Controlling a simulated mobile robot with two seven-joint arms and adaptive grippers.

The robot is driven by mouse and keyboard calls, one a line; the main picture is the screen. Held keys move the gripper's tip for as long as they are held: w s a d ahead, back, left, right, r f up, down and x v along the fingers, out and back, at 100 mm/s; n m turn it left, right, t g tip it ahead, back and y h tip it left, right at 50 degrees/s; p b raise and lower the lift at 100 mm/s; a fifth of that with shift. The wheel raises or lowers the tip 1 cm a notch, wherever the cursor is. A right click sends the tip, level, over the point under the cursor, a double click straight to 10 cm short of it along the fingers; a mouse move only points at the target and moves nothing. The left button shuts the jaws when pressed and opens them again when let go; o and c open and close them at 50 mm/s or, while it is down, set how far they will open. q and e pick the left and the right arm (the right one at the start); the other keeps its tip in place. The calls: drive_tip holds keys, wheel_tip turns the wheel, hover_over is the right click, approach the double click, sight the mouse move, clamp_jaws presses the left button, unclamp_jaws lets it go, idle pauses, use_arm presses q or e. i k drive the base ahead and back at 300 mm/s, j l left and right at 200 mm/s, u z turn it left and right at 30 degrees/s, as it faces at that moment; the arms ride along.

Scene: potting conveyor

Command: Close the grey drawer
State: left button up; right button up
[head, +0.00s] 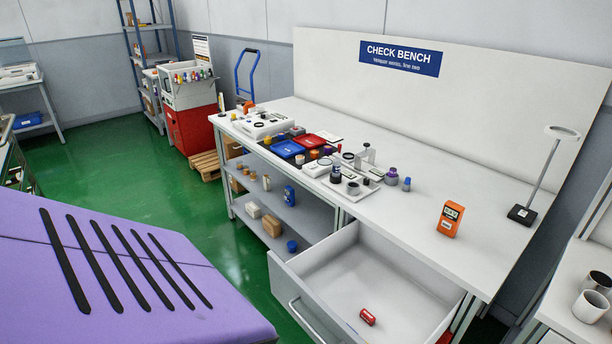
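The grey drawer (405,290) under the right half of the check bench is pulled far out, with its open top facing up. Its front panel (297,300) and bar handle (312,322) face the lower left of the head view. The lower end of the front runs out of the picture. A small red object (367,317) lies on the drawer floor near the front. Neither of my grippers is in view.
The white bench top (400,222) carries several small parts, red and blue trays, an orange meter (450,218) and a lamp stand (522,214). Open shelves (315,213) stand left of the drawer. Green floor (130,180) is clear at left.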

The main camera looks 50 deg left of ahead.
sight(326, 288)
drive_tip(key=k+j, duration=0.1)
drive_tip(key=j, duration=1.2)
drive_tip(key=k+j, duration=0.15)
drive_tip(key=j, duration=0.5)
drive_tip(key=k+j, duration=0.3)
drive_tip(key=k, duration=0.05)
